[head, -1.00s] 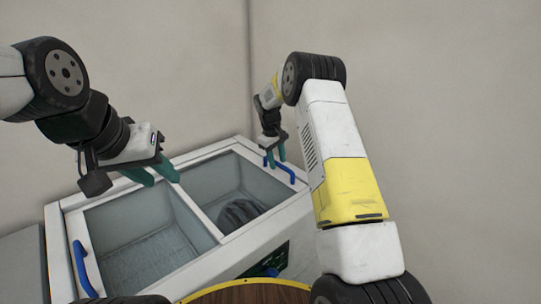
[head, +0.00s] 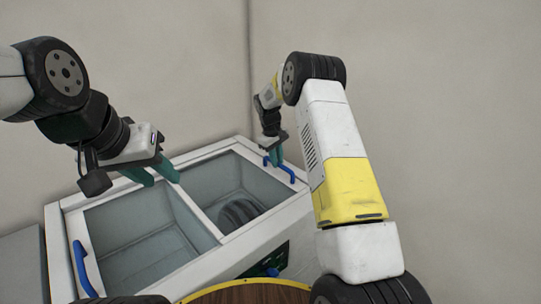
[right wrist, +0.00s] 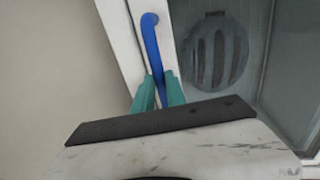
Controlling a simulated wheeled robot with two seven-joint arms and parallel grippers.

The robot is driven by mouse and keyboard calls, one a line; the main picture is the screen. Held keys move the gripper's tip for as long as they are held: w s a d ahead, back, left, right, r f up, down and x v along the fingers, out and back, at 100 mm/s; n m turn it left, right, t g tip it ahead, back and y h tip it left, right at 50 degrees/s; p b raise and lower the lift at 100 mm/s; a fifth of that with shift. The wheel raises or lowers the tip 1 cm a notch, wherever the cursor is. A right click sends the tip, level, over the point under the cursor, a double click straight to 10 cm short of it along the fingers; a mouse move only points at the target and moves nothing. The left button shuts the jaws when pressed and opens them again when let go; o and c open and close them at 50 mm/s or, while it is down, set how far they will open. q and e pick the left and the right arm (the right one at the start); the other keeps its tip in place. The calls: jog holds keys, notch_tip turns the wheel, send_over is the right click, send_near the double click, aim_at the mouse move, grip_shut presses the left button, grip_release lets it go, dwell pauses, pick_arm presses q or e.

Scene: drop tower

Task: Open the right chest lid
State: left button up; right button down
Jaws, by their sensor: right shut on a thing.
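The white chest (head: 228,243) has two glass lids side by side. The right chest lid (head: 232,180) lies flat, with a blue handle (head: 286,174) at its far right edge. My right gripper (head: 276,160) is shut on this handle. In the right wrist view, the teal fingers (right wrist: 158,92) are on both sides of the lower part of the blue handle (right wrist: 151,38). My left gripper (head: 159,177) is open and empty above the left lid (head: 140,225), clear of the handles.
A dark, round, ribbed object (head: 238,212) shows through the right lid's glass. Another blue handle (head: 82,268) is on the left lid's left edge. A round wooden top with a yellow rim (head: 245,291) stands at the front. Walls rise close behind the chest.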

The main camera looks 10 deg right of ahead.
jog(key=shift+a, duration=0.1)
dwell(0.8)
jog(key=s+a, duration=0.5)
jog(key=a, duration=0.3)
jog(key=s+a, duration=0.6)
jog(key=a, duration=0.3)
jog(key=s+a, duration=0.6)
jog(key=a, duration=0.3)
jog(key=shift+s+a+r, duration=0.1)
jog(key=shift+s, duration=0.1)
jog(key=c, duration=1.4)
grip_release()
jog(key=shift+o, duration=0.2)
notch_tip(320, 180, up, 8)
jog(key=a, duration=0.1)
jog(key=shift+s+a+f, duration=0.15)
jog(key=shift+s+f, duration=0.05)
jog(key=shift+s, duration=0.2)
